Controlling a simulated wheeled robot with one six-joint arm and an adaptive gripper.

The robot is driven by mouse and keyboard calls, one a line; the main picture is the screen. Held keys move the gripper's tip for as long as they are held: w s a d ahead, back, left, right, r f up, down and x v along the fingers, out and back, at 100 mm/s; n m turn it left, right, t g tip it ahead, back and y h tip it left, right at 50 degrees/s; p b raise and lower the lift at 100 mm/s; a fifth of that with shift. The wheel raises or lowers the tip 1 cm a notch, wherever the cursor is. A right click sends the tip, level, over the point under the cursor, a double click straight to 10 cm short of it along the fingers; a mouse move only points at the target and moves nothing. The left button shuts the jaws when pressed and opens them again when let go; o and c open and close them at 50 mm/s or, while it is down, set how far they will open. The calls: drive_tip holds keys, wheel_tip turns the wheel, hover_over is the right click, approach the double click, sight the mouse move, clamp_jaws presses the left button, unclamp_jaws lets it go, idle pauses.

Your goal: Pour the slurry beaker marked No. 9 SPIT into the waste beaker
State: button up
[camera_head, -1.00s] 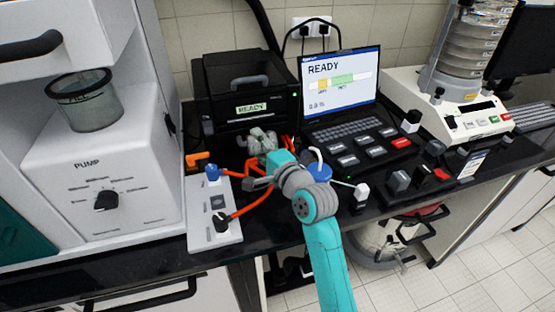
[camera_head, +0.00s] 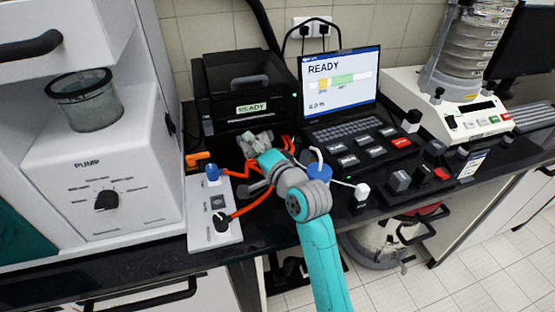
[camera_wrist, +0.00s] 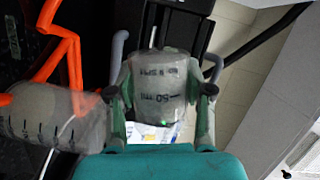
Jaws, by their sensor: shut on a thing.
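My gripper (camera_head: 258,143) is in front of the black READY box in the head view. In the wrist view its two fingers (camera_wrist: 160,92) are shut on a small clear beaker (camera_wrist: 165,72) with grey contents. Its dark lettering is blurred but looks like No. 9 SPIT, above a 50 ml mark. A second beaker (camera_wrist: 45,118), grey with dark graduations, shows at the lower left of the wrist view, apart from the held one. I cannot tell whether it is the waste beaker. No pouring stream shows.
The black box (camera_head: 240,85), a laptop (camera_head: 340,80) and a row of switches stand behind and right. The pump (camera_head: 100,180) with a mesh-like cup (camera_head: 92,108) is at left.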

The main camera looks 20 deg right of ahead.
drive_tip(key=shift+a+f, duration=0.1)
drive_tip(key=shift+a, duration=0.1)
drive_tip(key=shift+a+f+n, duration=0.15)
drive_tip(key=shift+f+n, duration=0.2)
drive_tip(key=shift+n, duration=0.55)
drive_tip(key=shift+r+n+g+h, duration=0.35)
drive_tip(key=shift+n+h, duration=0.25)
drive_tip(key=shift+n, duration=0.4)
drive_tip(key=shift+f+n+g, duration=0.25)
drive_tip(key=shift+f+n, duration=0.15)
drive_tip(key=shift+a+r+n+h, duration=0.2)
drive_tip(key=shift+r+n+h, duration=0.25)
drive_tip(key=shift+n, duration=0.45)
drive_tip(key=f+n, duration=0.1)
drive_tip(key=a+f+h, duration=0.1)
drive_tip(key=f, duration=0.1)
drive_tip(key=a+f+n, duration=0.1)
drive_tip(key=f, duration=0.1)
drive_tip(key=shift+a+n+b, duration=0.15)
drive_tip(key=shift+n+b, duration=0.15)
drive_tip(key=shift+b, duration=0.05)
wheel_tip(320, 180, up, 7)
drive_tip(key=a+n+h, duration=0.2)
drive_tip(key=shift+f+n+g, duration=0.2)
drive_tip(key=shift+n+g, duration=0.1)
drive_tip(key=shift+n, duration=0.1)
